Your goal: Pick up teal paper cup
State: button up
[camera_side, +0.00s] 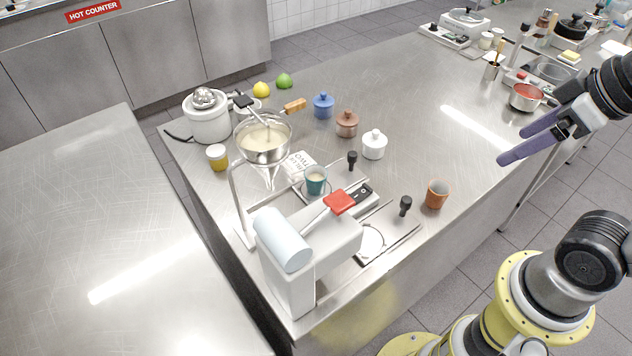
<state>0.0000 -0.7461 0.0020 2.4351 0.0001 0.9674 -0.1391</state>
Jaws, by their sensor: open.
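My gripper (513,146) is at the right, above the counter's right edge. Its two purple fingers are apart, with nothing between them. It is well away from the teal cup.
The funnel (263,142) and its stand rise close to the cup. The white machine (310,255) stands in front. The counter's middle right is clear.

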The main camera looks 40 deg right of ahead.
jog(key=w+a+r+n+g, duration=0.1)
jog(key=w+a+r+n, duration=0.2)
jog(key=w+r+n, duration=0.35)
jog(key=n+g, duration=0.5)
send_over(316, 175)
jog(key=a, duration=0.1)
notch_tip(316, 175, down, 9)
jog(key=shift+m, duration=0.25)
jog(key=f, duration=0.4)
jog(key=s+f, duration=0.1)
jog(key=f, duration=0.2)
jog(key=shift+s+f, duration=0.15)
jog(key=shift+f, duration=3.05)
grip_shut()
